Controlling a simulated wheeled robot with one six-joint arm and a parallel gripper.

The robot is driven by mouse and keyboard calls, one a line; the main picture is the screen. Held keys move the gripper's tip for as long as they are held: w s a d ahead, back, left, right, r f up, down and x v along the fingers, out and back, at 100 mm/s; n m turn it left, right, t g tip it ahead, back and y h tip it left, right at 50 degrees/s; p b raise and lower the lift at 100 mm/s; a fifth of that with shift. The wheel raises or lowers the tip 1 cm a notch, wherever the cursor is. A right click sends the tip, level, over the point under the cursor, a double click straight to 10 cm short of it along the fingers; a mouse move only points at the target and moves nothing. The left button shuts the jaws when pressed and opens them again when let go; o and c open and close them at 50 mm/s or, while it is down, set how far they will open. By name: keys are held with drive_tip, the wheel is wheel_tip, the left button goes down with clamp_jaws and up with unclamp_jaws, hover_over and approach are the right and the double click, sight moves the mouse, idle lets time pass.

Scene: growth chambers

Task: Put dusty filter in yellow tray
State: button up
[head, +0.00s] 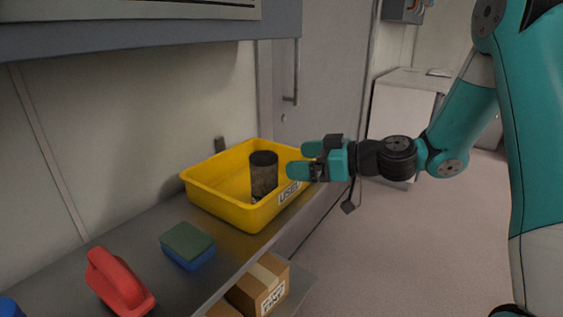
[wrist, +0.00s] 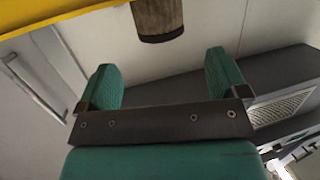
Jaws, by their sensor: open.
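The dusty filter (head: 263,174) is a dark brown cylinder with a black top. It stands upright inside the yellow tray (head: 222,208), which has a "USED" label on its front side. My gripper (head: 298,162) is at the right of the tray, near its right edge, with its teal fingers pointing left toward the filter. In the wrist view my gripper (wrist: 163,80) is open, with nothing between its fingers. The filter (wrist: 158,18) shows at the top of that view, beyond the fingertips, and the tray's yellow edge (wrist: 60,8) is at upper left.
The tray stands on a grey shelf (head: 140,232). A green and blue sponge (head: 187,246) and a red-handled object (head: 118,283) lie at the near left. Cardboard boxes (head: 262,284) sit on a lower shelf. A door with a handle (head: 295,75) is behind.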

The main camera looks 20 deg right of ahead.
drive_tip(key=s+a+n+g+h, duration=0.1)
drive_tip(key=s+a+g+h, duration=0.1)
drive_tip(key=s+a+g, duration=0.9)
drive_tip(key=s+d+m+h, duration=0.2)
drive_tip(key=s+h, duration=0.3)
drive_tip(key=s, duration=1)
drive_tip(key=shift+s+d+r+m+t+h, duration=0.3)
drive_tip(key=shift+m+h, duration=0.1)
drive_tip(key=shift+m, duration=0.5)
